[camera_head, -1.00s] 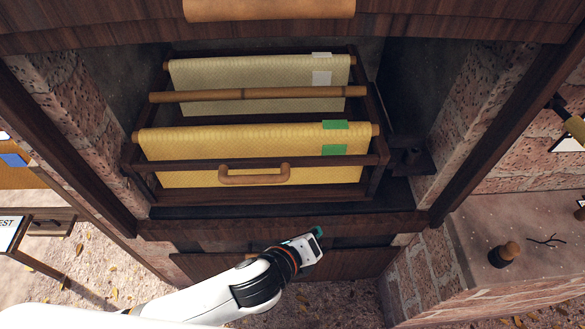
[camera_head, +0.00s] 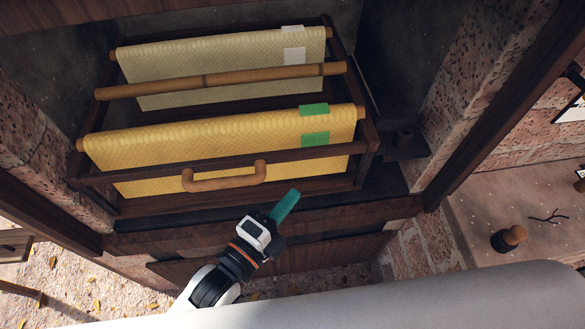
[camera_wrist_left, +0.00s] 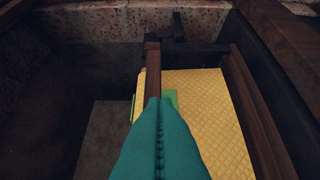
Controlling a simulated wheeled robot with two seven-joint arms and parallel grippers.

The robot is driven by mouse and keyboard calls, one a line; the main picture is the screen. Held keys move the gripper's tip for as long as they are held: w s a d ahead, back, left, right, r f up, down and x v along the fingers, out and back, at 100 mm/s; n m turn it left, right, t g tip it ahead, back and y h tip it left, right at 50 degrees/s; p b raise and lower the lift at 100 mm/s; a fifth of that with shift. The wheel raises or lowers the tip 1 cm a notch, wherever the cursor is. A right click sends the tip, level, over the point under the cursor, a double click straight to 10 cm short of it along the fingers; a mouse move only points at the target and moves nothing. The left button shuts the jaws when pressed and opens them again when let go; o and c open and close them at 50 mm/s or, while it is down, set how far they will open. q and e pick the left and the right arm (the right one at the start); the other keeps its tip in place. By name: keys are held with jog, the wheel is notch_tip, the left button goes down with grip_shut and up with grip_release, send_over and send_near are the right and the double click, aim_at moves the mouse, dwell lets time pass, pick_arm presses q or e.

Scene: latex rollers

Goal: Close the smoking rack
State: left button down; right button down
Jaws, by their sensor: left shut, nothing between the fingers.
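The smoking rack (camera_head: 340,151) is a dark wooden frame pulled partly out of the brick cabinet. It carries a yellow latex sheet (camera_head: 220,140) with green tags and a pale sheet (camera_head: 220,62) with white tags behind. A bamboo handle (camera_head: 224,179) sits on its front rail. My left gripper (camera_head: 286,204) is shut and empty, in front of the rack's lower right side, right of the handle. In the left wrist view its teal fingers (camera_wrist_left: 160,140) are pressed together, with the yellow sheet (camera_wrist_left: 200,110) and rack bars beyond. Contact with the rack cannot be told. My right gripper is not in view.
The cabinet's wooden front sill (camera_head: 340,214) runs below the rack. Brick walls flank the opening. A side ledge at right holds a small wooden-topped knob (camera_head: 509,238) and a twig (camera_head: 548,216). A white arm link of mine crosses the bottom.

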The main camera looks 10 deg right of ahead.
pick_arm(q)
jog(key=w+d, duration=0.2)
jog(key=w, duration=0.4)
jog(key=shift+p, duration=0.45)
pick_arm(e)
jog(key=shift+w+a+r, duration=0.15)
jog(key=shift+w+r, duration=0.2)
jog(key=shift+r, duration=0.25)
